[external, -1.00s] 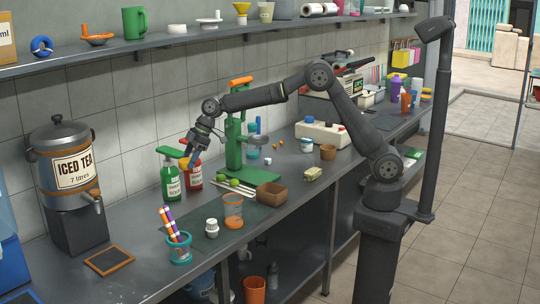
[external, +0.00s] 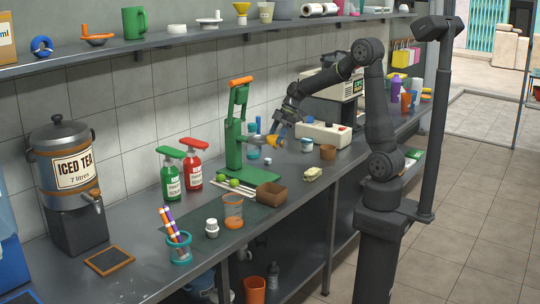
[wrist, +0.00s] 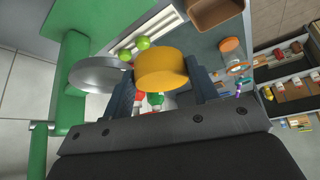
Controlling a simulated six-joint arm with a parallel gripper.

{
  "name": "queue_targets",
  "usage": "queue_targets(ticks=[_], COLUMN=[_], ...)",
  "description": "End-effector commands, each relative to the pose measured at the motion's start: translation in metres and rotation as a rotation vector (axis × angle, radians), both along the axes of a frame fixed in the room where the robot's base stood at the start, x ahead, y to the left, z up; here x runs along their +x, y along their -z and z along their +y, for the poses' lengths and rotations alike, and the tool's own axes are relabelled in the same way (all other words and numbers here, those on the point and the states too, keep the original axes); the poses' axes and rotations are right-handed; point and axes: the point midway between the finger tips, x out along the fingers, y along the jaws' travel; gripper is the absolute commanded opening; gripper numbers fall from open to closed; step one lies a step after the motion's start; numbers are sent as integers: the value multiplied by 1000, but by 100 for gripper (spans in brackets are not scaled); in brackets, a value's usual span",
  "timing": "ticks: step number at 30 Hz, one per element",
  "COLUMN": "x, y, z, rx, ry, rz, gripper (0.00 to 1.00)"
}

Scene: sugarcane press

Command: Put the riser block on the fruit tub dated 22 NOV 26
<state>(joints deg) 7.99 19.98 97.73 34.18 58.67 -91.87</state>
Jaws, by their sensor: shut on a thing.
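My gripper (external: 277,134) is shut on a short yellow-orange cylinder, which I take to be the riser block (external: 272,142). In the wrist view the riser block (wrist: 164,70) sits between my two fingers (wrist: 162,90). It is held in the air to the right of the green press (external: 236,140), above the counter. A small white tub with a blue band (external: 307,146) stands on the counter to the right of my gripper. No date can be read on any container, so I cannot tell which is the tub dated 22 NOV 26.
A brown square bowl (external: 270,195), limes (external: 228,181) and an orange-rimmed clear cup (external: 233,212) are near the press base. Soap bottles (external: 171,180) are left.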

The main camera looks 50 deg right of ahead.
Motion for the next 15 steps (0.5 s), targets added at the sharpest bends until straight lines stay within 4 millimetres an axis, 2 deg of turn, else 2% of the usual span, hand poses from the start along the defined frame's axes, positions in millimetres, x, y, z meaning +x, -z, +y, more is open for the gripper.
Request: queue_targets(ticks=[6, 11, 15], x=[-20, -3, 12], y=[9, 20, 30], z=[-30, -63, -103], rx=[1, 0, 0], ry=[11, 173, 355], rz=[-1, 0, 0], gripper=[31, 31, 31])
